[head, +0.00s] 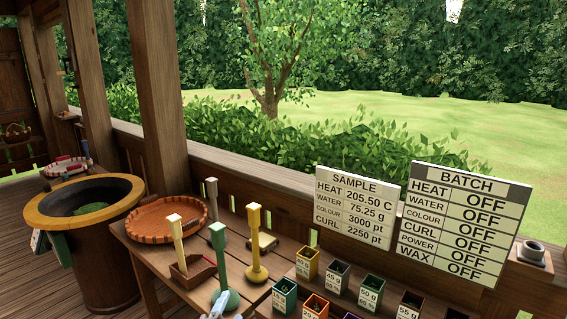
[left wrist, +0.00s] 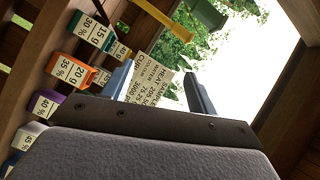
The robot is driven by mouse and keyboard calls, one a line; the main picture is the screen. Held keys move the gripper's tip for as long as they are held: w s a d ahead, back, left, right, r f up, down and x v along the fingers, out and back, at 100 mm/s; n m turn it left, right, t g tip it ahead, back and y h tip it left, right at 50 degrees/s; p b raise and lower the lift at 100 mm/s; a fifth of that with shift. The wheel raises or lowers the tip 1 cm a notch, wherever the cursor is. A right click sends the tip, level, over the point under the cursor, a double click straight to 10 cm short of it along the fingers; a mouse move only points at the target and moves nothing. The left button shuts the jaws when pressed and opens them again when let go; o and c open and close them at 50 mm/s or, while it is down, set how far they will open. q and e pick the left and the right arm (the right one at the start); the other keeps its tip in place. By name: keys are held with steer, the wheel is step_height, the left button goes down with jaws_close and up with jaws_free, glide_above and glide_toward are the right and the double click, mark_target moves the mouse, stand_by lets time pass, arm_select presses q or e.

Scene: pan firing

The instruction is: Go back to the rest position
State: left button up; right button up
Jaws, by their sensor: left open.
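My left gripper (head: 214,310) just shows at the bottom edge of the head view, over the front of the wooden table. In the left wrist view the two fingers of my left gripper (left wrist: 161,88) stand apart with nothing held between them. The sample board (left wrist: 157,80) shows behind the gap between them. The green-handled tool (head: 219,255) stands upright close behind the gripper in the head view. I cannot tell whether they touch. My right gripper is in neither view.
A pan with a yellow rim (head: 40,216) stands at left. A woven tray (head: 137,232), a yellow tool (head: 254,243) and several labelled boxes (head: 307,262) are on the table. The sample board (head: 352,205) and batch board (head: 463,222) stand behind. Open air lies above the table.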

arm_select(q)
steer(key=s+a+f+n+g+y, duration=0.1)
steer(key=s+a+f+n+g, duration=0.3)
steer(key=s+f, duration=0.45)
steer(key=s+a+f+n+g, duration=0.2)
steer(key=s+f+n+g, duration=0.4)
steer(key=s, duration=0.4)
steer(key=s+a+f+n+g+y, duration=0.1)
steer(key=s+a+f+n+g, duration=0.25)
steer(key=s+f, duration=0.5)
steer(key=s+d+f, duration=0.1)
steer(key=f, duration=1.1)
steer(key=s+d+f+g, duration=0.1)
steer(key=s+d+f, duration=0.1)
steer(key=f, duration=1.1)
steer(key=s+d+f+g, duration=0.1)
steer(key=f, duration=1.1)
steer(key=shift+s+d+f, duration=0.2)
steer(key=shift+s+d, duration=0.05)
steer(key=shift+s, duration=0.1)
